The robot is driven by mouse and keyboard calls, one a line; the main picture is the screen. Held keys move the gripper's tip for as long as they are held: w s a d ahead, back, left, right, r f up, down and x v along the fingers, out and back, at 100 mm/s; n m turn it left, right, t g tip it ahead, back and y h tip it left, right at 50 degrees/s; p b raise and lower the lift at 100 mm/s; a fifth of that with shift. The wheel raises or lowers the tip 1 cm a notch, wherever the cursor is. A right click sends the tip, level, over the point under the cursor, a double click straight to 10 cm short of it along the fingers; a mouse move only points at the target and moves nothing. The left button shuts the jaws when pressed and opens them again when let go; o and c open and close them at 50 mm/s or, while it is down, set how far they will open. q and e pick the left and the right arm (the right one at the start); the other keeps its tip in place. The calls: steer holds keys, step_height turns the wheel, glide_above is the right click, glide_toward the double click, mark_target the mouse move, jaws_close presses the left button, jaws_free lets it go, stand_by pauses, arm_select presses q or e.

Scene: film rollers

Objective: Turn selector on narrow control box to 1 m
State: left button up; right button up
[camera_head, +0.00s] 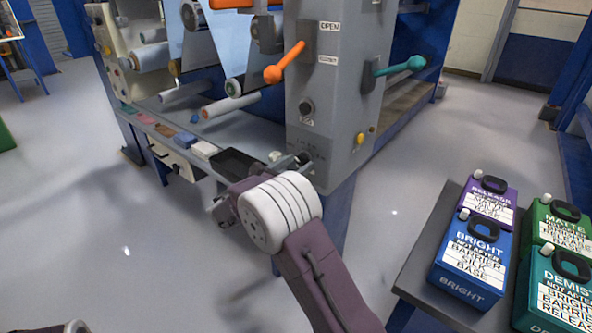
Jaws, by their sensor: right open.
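The narrow control box (335,85) is a tall grey column in the upper middle of the head view. A round dark knob (307,107) sits on its front face, with a small label below it. Lower on that face are faint printed marks, too small to read. My right gripper (292,164) is open, close to the lower front of the box. My own wrist partly hides it, and I cannot tell whether it touches anything. A selector behind it may be hidden.
An orange lever (285,64) and a teal lever (400,66) stick out of the box. Left of it are rollers (230,104) and a ledge with a black tray (243,165). A side table (424,245) at right holds several labelled containers. Floor at left is clear.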

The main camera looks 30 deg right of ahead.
jaws_close()
steer(key=shift+m, duration=0.4)
steer(key=m+b, duration=0.1)
steer(key=m, duration=0.2)
steer(key=shift+f+m, duration=0.15)
steer(key=shift+m, duration=0.15)
steer(key=shift+w+m+b, duration=0.1)
steer(key=shift+m+b, duration=1.1)
steer(key=shift+m, duration=1)
steer(key=shift+a, duration=0.1)
jaws_free()
